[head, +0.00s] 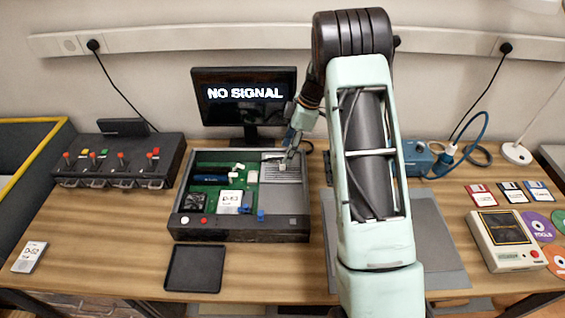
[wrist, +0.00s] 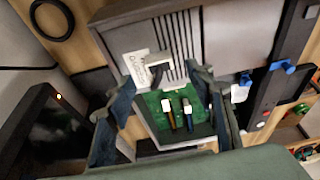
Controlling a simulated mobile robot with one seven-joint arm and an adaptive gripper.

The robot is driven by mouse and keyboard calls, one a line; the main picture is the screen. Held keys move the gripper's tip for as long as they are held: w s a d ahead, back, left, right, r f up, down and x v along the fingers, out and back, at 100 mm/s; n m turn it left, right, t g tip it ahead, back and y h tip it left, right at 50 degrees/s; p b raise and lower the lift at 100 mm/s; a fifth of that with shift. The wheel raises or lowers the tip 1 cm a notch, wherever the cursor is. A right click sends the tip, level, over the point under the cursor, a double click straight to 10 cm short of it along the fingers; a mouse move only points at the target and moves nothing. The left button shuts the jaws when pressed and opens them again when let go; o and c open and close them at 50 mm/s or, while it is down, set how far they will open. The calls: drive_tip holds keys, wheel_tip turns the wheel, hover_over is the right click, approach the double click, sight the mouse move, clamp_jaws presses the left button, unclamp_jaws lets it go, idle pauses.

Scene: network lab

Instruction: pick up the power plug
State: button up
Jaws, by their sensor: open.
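My gripper (head: 291,150) hangs low over the back right of an open grey equipment case (head: 240,236). In the wrist view my gripper (wrist: 160,84) has its two fingers spread, with nothing held between them. Just beyond the fingers, a small white piece with a dark loop (wrist: 138,67) lies on the slotted grey cover (wrist: 177,62). I cannot tell whether it is the power plug. Two white-tipped connectors (wrist: 177,105) show over the green board between the fingers. A pale plug (head: 451,149) on a blue cable stands by the blue box (head: 416,157) at right.
A monitor (head: 243,95) stands behind the case, and a switch panel (head: 117,162) is at left. A black tray (head: 195,268) lies in front. Floppy disks (head: 512,192) and a beige device (head: 507,240) are at right.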

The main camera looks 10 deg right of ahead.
drive_tip(key=p+x, duration=0.1)
drive_tip(key=x, duration=0.4)
drive_tip(key=shift+d, duration=0.1)
drive_tip(key=c, duration=1)
